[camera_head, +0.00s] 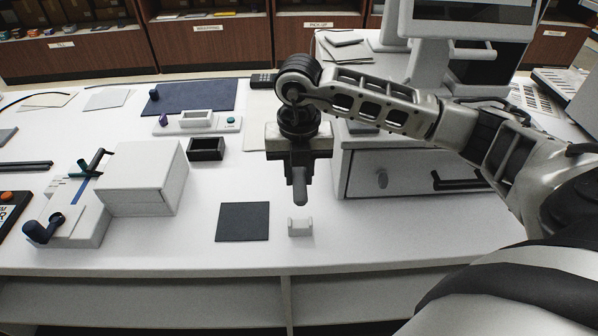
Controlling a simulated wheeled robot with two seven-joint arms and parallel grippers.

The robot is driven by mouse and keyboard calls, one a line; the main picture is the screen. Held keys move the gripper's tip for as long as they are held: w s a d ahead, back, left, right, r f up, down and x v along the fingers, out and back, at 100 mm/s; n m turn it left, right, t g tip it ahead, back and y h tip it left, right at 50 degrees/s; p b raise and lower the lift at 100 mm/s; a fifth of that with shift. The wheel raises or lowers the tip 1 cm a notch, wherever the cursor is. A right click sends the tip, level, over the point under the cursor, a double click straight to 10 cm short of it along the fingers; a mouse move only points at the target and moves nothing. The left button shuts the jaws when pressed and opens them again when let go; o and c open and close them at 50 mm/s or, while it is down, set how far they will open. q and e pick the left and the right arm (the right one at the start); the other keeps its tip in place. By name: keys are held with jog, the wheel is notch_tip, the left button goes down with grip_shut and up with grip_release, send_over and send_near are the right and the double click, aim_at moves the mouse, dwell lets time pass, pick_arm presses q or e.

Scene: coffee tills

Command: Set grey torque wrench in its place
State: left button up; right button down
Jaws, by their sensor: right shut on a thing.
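My right gripper (298,166) points down above the near part of the white counter. It is shut on a grey, rounded, upright piece (300,190), which I take to be the grey torque wrench. Its lower end hangs down below the fingers, and its upper part is hidden by the gripper. A small white notched holder (300,229) stands on the counter just below that lower end in the picture; a gap shows between them. My left gripper is not in view.
A dark square mat (243,222) lies left of the holder. A white box (140,178) and a white device with a dark handle (72,217) stand further left. A drawer cabinet (410,172) stands to the right. A small black tray (206,149) lies behind. The counter's front edge is near.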

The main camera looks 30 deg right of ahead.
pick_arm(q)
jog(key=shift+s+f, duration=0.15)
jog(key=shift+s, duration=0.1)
pick_arm(e)
jog(key=shift+s+a+f, duration=0.1)
jog(key=shift+s, duration=0.05)
jog(key=shift+f+b, duration=0.7)
jog(key=shift+b, duration=0.1)
jog(key=shift+f+b, duration=0.7)
jog(key=shift+f, duration=0.2)
jog(key=shift+f+b, duration=0.5)
jog(key=shift+f, duration=0.1)
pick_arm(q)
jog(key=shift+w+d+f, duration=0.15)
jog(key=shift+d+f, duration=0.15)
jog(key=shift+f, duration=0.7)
pick_arm(e)
jog(key=shift+r, duration=0.1)
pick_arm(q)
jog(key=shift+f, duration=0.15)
pick_arm(e)
jog(key=shift+f, duration=0.25)
